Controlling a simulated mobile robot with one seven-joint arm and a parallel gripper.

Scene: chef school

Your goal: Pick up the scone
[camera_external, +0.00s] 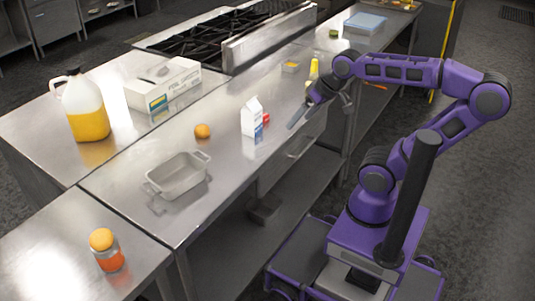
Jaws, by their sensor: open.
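A small round orange-brown item (202,131), which looks like the scone, sits on the steel counter (225,160), left of a milk carton. My gripper (318,107) is over the counter's right edge, to the right of the carton and well apart from the scone. It is open, and I see nothing held in it. The view is too small to show its fingertips clearly.
The white milk carton (251,117) stands between the scone and my gripper, with a small red item (266,118) beside it. A grey baking dish (178,175) is in front of the scone. A jug (84,108), a box (163,86) and an orange-capped jar (106,250) stand to the left.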

